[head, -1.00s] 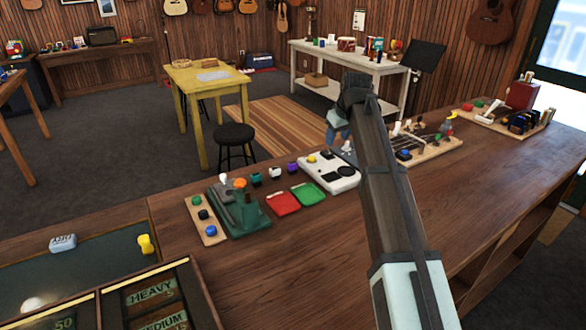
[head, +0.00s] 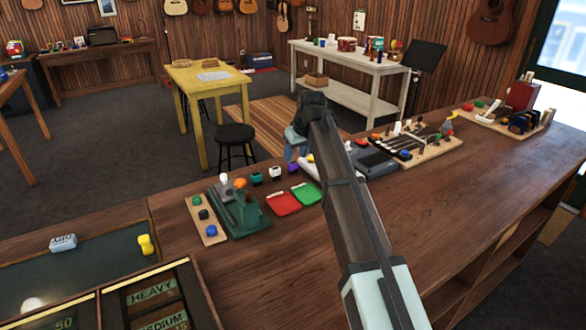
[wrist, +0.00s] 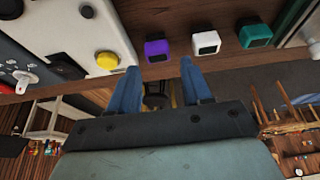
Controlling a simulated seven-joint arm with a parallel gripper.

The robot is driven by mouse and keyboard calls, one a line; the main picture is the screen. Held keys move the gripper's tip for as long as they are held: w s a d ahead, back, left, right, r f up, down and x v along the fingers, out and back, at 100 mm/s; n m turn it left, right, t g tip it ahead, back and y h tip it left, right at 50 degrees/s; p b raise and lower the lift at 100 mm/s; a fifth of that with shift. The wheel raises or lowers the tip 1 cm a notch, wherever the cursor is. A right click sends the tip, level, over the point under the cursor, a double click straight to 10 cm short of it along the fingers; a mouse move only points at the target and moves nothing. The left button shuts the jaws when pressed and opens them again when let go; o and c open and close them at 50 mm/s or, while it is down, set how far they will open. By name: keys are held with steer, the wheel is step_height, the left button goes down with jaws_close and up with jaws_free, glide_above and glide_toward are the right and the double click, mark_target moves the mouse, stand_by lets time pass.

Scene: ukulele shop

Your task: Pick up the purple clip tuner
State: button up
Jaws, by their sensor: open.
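The purple clip tuner (head: 293,167) sits on the wooden counter near its far edge, partly behind my gripper in the head view. In the wrist view the purple clip tuner (wrist: 156,48) is upright, just beyond the fingertips and roughly between their lines. My gripper (wrist: 160,66) has its two blue fingers spread apart with nothing between them. In the head view my gripper (head: 296,146) hangs by the counter's far edge; its fingertips are hard to make out there.
A white clip tuner (wrist: 206,43) and a teal one (wrist: 256,34) stand in a row beside the purple one. A white box with knobs (wrist: 75,30) lies on the other side. Red (head: 284,203) and green (head: 306,194) flat pieces lie nearer. The counter's front right is clear.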

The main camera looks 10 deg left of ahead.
mark_target(294, 163)
steer(key=shift+d+x, duration=0.15)
steer(key=shift+x, duration=1.35)
steer(key=shift+d+x, duration=0.1)
steer(key=shift+x, duration=1.35)
steer(key=shift+f, duration=0.1)
steer(key=c, duration=0.7)
